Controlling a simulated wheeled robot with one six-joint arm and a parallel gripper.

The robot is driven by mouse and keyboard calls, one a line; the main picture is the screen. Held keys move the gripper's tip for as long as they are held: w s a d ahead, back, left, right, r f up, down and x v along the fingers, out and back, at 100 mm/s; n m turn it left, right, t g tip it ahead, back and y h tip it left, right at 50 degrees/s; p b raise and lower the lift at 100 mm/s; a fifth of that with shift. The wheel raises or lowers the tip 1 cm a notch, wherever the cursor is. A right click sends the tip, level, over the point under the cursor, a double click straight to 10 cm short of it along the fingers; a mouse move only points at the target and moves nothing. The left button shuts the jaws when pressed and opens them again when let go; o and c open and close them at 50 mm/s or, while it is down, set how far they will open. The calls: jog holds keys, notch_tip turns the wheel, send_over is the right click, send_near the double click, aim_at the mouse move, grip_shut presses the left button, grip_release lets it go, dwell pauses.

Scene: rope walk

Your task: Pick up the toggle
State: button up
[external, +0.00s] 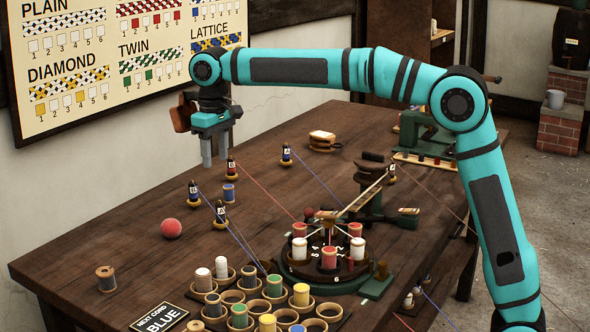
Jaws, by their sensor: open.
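My gripper (214,160) hangs over the left part of the wooden table, pointing down. Its two grey fingers are apart, with nothing between them. It is above and behind the small lettered bobbins and looks clear of the tabletop. I cannot tell with certainty which thing is the toggle. A small pale and brown wooden piece (322,139) lies near the back of the table, right of my gripper. A red ball (171,228) and a bare wooden spool (106,278) are at the left front.
A round green-based braiding stand (292,278) and several cupped spools fill the front. The table's left side (110,238) has free room.

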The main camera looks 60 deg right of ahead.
aim_at(219, 203)
notch_tip(219, 203, down, 10)
jog(key=shift+d+f, duration=0.15)
jog(key=shift+f, duration=1.2)
jog(key=shift+d+f, duration=0.15)
jog(key=shift+f, duration=1.2)
grip_shut()
jog(key=shift+r, duration=0.1)
notch_tip(219, 203, up, 10)
jog(key=shift+f, duration=0.1)
